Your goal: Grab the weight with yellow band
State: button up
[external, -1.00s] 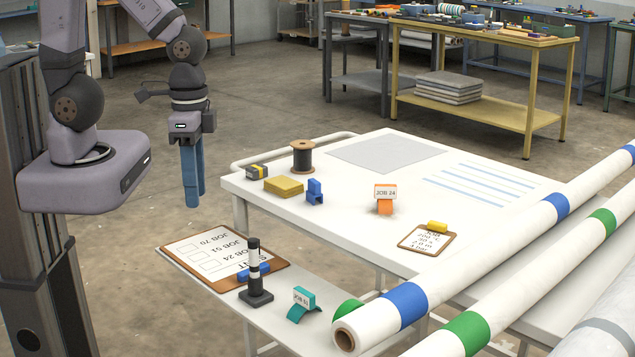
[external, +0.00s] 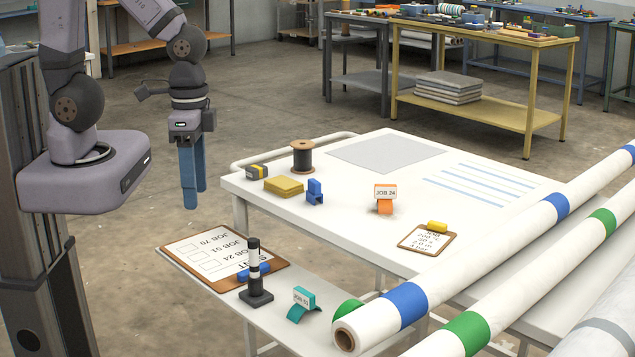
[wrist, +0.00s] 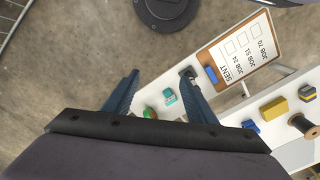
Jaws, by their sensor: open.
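The weight with the yellow band (external: 257,171) is a small dark grey block with a yellow stripe. It lies at the near left corner of the white table, beside a yellow block. In the wrist view the weight (wrist: 307,93) is near the right edge. My gripper (external: 190,203) hangs fingers-down in the air, left of the table and apart from the weight. In the wrist view the blue fingers (wrist: 162,76) are spread with nothing held between them.
A yellow block (external: 284,186), a brown spool (external: 302,157) and a blue clip (external: 315,193) stand near the weight. A lower shelf holds a clipboard (external: 205,262), a black-and-white post (external: 254,278) and a teal tag holder (external: 303,304). Long rolls (external: 478,257) lie at the right.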

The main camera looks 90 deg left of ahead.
notch_tip(320, 180, up, 5)
jog(key=w+a+f+n+t+y+b, duration=0.1)
jog(key=w+a+f+n+t+b, duration=0.1)
jog(key=w+a, duration=0.35)
jog(key=w+a+f+n+t+y+b, duration=0.2)
jog(key=w+a, duration=0.1)
jog(key=a, duration=0.6)
notch_tip(320, 180, up, 3)
jog(key=n+t+y+b, duration=0.5)
jog(key=t+y+b, duration=0.25)
jog(key=b, duration=0.25)
send_over(249, 171)
jog(key=f+v, duration=0.1)
jog(key=v, duration=0.4)
jog(key=shift+y, duration=0.45)
notch_tip(249, 171, down, 21)
jog(key=shift+w+a+r, duration=0.1)
jog(key=shift+p+x, duration=0.65)
jog(key=shift+x, duration=3)
jog(key=c, duration=1.2)
grip_shut()
